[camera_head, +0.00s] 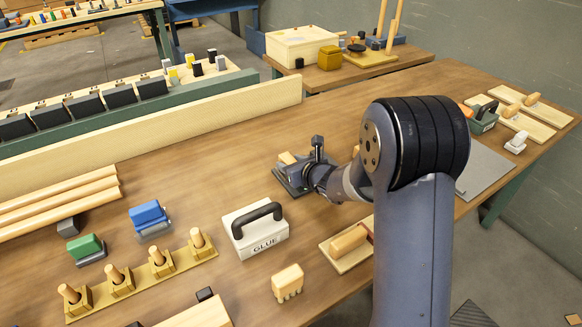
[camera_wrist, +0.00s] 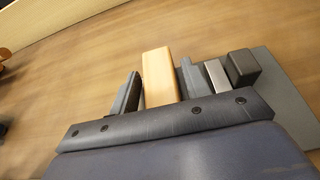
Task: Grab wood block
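A pale wood block (camera_wrist: 158,78) stands between the two fingers of my gripper (camera_wrist: 157,92) in the wrist view. The fingers lie close along both its sides. I cannot tell whether they press on it or leave a thin gap. In the head view the block (camera_head: 288,158) shows only as a small light end beside my gripper (camera_head: 297,170), which is low over the table. The rest of the block is hidden there by my gripper and wrist.
A silver piece (camera_wrist: 215,76) and a dark block (camera_wrist: 243,68) stand just right of my fingers on a grey plate (camera_wrist: 285,105). A white GLUE box (camera_head: 262,243) with a black handle stands nearer. A long pale board (camera_head: 160,135) runs behind.

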